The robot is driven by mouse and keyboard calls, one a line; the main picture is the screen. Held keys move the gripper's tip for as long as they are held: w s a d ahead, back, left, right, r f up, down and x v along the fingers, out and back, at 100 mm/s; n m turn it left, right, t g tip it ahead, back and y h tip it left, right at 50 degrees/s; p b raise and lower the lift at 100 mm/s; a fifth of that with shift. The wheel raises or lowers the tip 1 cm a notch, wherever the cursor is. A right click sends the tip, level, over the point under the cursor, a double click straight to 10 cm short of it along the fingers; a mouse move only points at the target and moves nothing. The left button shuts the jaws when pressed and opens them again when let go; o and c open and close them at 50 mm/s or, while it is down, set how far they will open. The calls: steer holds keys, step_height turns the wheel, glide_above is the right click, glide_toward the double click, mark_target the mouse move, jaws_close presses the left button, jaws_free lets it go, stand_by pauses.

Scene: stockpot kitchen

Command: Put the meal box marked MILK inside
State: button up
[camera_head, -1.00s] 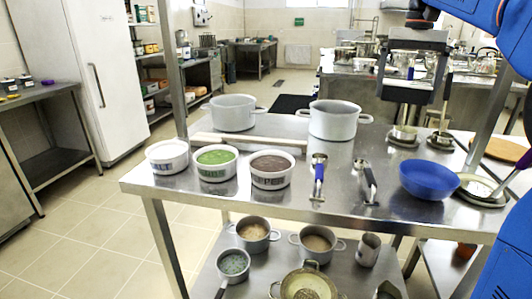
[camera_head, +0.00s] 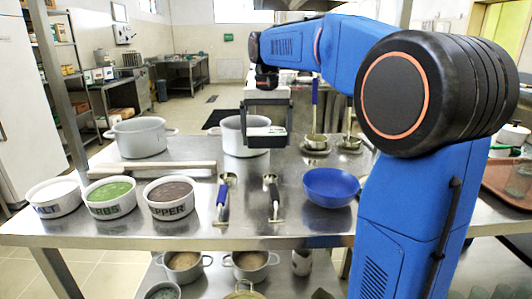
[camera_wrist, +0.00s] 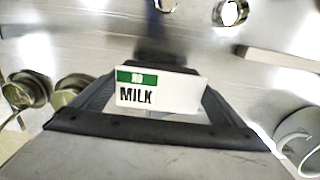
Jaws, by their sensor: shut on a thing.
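My gripper (camera_head: 266,128) is in the middle of the head view, above the steel counter (camera_head: 300,228), and overlaps the right grey pot (camera_head: 231,136) in the picture. It is shut on the meal box. In the wrist view the box (camera_wrist: 158,92) is a small white label face with a green band, reading "NO MILK", between the dark fingers of my gripper (camera_wrist: 155,75). In the head view the box is small and mostly hidden by the fingers, so its shape and tilt are hard to tell.
The counter holds another grey pot (camera_head: 140,138), tubs marked SALT (camera_head: 54,204), HERBS (camera_head: 111,205) and PEPPER (camera_head: 171,206), two ladles, a blue bowl (camera_head: 330,187) and a long bar (camera_head: 150,170). A tall white cabinet (camera_head: 25,110) stands at the left edge. A brown tray (camera_head: 510,180) is right.

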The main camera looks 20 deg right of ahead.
mark_target(267, 163)
steer(key=shift+f, duration=0.5)
steer(key=shift+c, duration=0.5)
steer(key=shift+f, duration=2.3)
steer(key=shift+f, duration=0.1)
steer(key=o, duration=1)
steer(key=shift+o, duration=0.2)
